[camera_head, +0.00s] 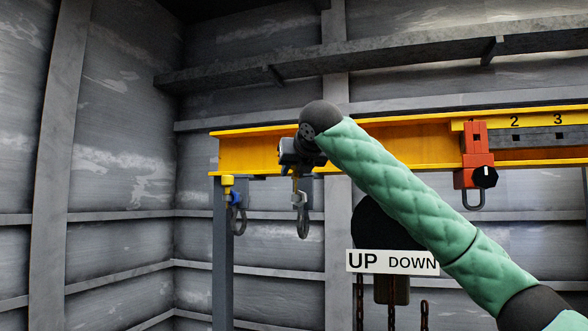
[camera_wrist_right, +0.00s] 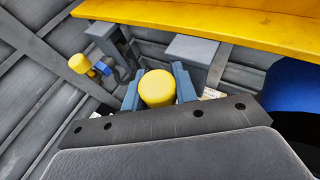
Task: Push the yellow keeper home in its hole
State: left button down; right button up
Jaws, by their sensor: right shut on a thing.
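The yellow keeper (camera_wrist_right: 157,88) shows as a round yellow cap between the two blue-grey fingers of my right gripper (camera_wrist_right: 158,78) in the right wrist view. The gripper is shut on it. In the head view my right gripper (camera_head: 299,170) is in front of the yellow beam near its left end, and a yellow part shows below it. A grey shackle (camera_head: 303,217) hangs just under that. The hole is hidden, so how deep the keeper sits cannot be told. My left gripper is not in view.
A second yellow cap with a blue part (camera_head: 229,184) and a shackle hangs at the left end of the yellow beam (camera_head: 395,150). A red block (camera_head: 473,150) with a black knob sits right. An UP/DOWN sign (camera_head: 392,262) hangs below my right arm, with chains.

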aim_at(295, 179)
jog(key=shift+f+b, duration=0.55)
jog(key=shift+f, duration=1.35)
jog(key=o, duration=0.8)
jog(key=shift+o, duration=1.1)
jog(key=shift+s+a, duration=0.1)
jog(key=shift+a, duration=0.2)
jog(key=shift+d, duration=0.2)
